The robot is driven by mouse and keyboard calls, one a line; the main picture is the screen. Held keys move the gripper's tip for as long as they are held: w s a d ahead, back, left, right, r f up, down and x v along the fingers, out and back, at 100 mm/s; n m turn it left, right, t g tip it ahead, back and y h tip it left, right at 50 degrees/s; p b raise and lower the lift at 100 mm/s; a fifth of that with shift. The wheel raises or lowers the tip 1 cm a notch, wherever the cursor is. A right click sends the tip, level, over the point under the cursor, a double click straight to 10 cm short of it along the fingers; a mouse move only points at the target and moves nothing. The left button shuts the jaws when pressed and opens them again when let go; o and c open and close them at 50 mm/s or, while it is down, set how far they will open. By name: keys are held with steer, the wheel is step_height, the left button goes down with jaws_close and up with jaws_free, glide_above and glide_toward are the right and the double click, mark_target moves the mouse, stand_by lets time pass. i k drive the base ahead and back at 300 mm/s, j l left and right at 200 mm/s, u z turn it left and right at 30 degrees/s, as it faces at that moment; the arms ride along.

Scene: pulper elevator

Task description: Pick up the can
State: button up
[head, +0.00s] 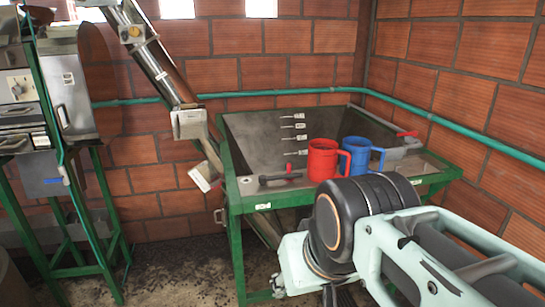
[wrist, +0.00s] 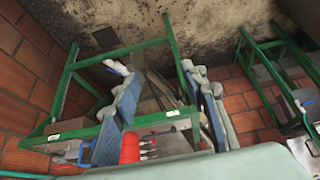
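Two handled cans, like mugs, stand side by side on the near right rim of a metal basin in the head view: a red can (head: 322,160) on the left and a blue can (head: 362,157) on the right. My arm covers the foot of the blue can. The red can also shows low in the wrist view (wrist: 130,148), with part of the blue can (wrist: 84,152) beside it. My gripper (wrist: 158,72) has its two ribbed fingers spread apart, with nothing visibly held between them. In the head view its fingers are not clearly visible.
A dark-handled tool (head: 280,178) lies on the front rim. A sloping elevator tube (head: 150,55) and a machine stand left. Brick walls and a green pipe (head: 470,137) close the back.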

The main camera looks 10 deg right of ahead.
mark_target(360, 148)
steer(key=i+l+u, duration=0.15)
steer(key=l, duration=0.3)
steer(key=i+l+u, duration=0.1)
steer(key=l, duration=0.3)
steer(key=i+l+u, duration=0.15)
steer(key=l, duration=0.35)
steer(key=j+u, duration=0.35)
steer(key=l+z, duration=0.3)
steer(key=l, duration=0.3)
steer(key=i, duration=0.05)
